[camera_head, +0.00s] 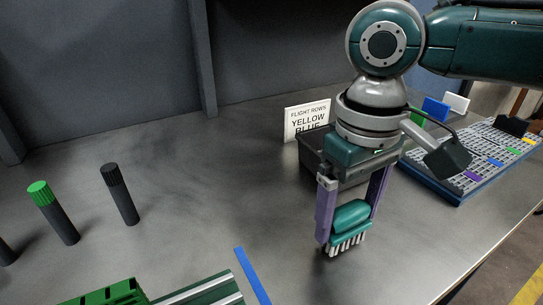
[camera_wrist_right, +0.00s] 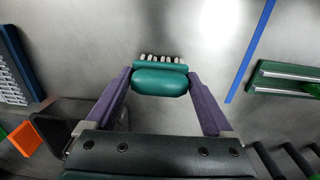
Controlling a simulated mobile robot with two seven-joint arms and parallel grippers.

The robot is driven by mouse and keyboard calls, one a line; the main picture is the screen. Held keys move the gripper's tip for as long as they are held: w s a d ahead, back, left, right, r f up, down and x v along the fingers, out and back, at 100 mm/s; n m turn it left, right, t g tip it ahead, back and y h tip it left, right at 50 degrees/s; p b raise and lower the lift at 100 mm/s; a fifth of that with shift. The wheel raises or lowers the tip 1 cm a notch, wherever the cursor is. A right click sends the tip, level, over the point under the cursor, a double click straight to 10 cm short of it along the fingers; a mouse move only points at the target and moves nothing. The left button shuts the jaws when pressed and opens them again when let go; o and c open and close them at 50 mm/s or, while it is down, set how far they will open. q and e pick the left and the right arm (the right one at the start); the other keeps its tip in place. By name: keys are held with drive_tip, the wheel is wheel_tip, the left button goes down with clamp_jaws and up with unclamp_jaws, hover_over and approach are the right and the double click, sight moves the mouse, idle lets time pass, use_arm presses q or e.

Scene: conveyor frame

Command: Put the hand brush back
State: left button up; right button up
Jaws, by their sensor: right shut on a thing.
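The hand brush (camera_head: 350,222) has a teal green body and pale bristles that point down. It is between the purple fingers of my right gripper (camera_head: 346,222), which is shut on it. In the head view the brush is over the grey table, in front of the dark bin; I cannot tell whether the bristles touch the table. The right wrist view shows the brush (camera_wrist_right: 160,80) between both fingers, with the bristles at the far side. My left gripper is not in view.
A dark bin (camera_head: 310,150) stands behind my right gripper, by a sign (camera_head: 306,120) reading "FLIGHT ROWS YELLOW BLUE". A blue-edged grid tray (camera_head: 440,187) is at right. Dark cylinders (camera_head: 120,195), one green-topped (camera_head: 52,212), stand at left. A blue strip (camera_head: 252,275) and green rail parts (camera_head: 205,292) are in front.

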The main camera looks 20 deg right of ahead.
sight(348, 208)
drive_tip(key=shift+f, duration=0.25)
drive_tip(key=shift+f, duration=0.15)
drive_tip(key=o, duration=0.9)
wheel_tip(348, 208, up, 12)
drive_tip(key=p, duration=0.3)
drive_tip(key=s+a+f+n+t+y, duration=0.1)
drive_tip(key=s+a+f, duration=0.1)
drive_tip(key=s+a, duration=0.1)
drive_tip(key=s+a+f+t+y, duration=0.1)
drive_tip(key=s+a+f, duration=0.2)
drive_tip(key=s, duration=0.1)
drive_tip(key=s+a+f+n+t, duration=0.1)
drive_tip(key=s+a+f, duration=0.2)
drive_tip(key=shift+s+a+n+y, duration=0.25)
drive_tip(key=shift+a+n+y, duration=0.05)
drive_tip(key=shift+a+y, duration=0.1)
drive_tip(key=s+d, duration=0.1)
drive_tip(key=d, duration=0.1)
drive_tip(key=s+d+m+h, duration=0.1)
drive_tip(key=s+d, duration=0.1)
drive_tip(key=s+d+f+h, duration=0.1)
drive_tip(key=s+d, duration=0.1)
drive_tip(key=shift+s+d+t, duration=0.2)
drive_tip(key=shift+d+t, duration=0.1)
drive_tip(key=shift+d, duration=0.05)
